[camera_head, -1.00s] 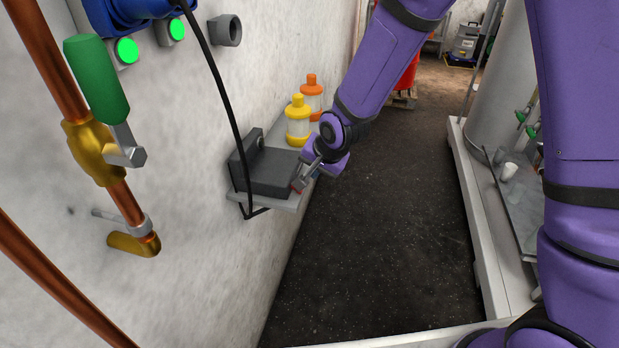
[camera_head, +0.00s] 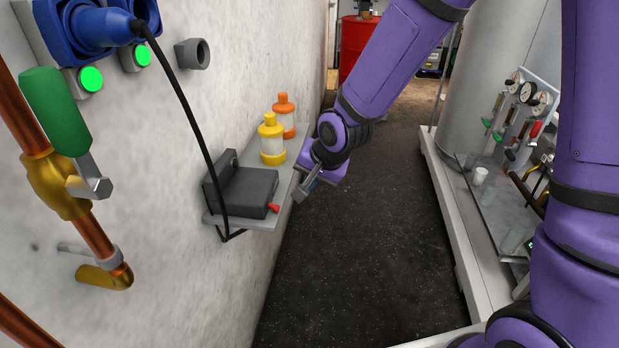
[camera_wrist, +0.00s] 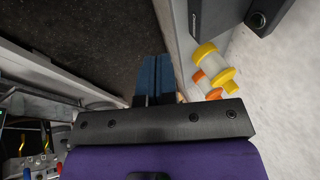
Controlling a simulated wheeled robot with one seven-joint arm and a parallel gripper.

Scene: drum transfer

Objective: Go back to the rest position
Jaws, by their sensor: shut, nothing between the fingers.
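My gripper (camera_head: 303,194) hangs at the end of my purple arm, just right of the small wall shelf (camera_head: 262,222) and apart from it. In the wrist view its two blue-grey fingers (camera_wrist: 154,75) are together with nothing between them. A dark grey box-like device (camera_head: 247,191) with a red tab (camera_head: 274,208) at its front right corner sits on the shelf. A black cable runs down past it from the blue plug (camera_head: 100,27) on the wall.
A yellow-capped bottle (camera_head: 271,142) and an orange-capped bottle (camera_head: 284,116) stand farther back on the shelf. A copper pipe with a green-handled valve (camera_head: 56,107) runs along the left wall. A panel with gauges (camera_head: 527,92) stands right. The dark floor (camera_head: 370,250) between is clear.

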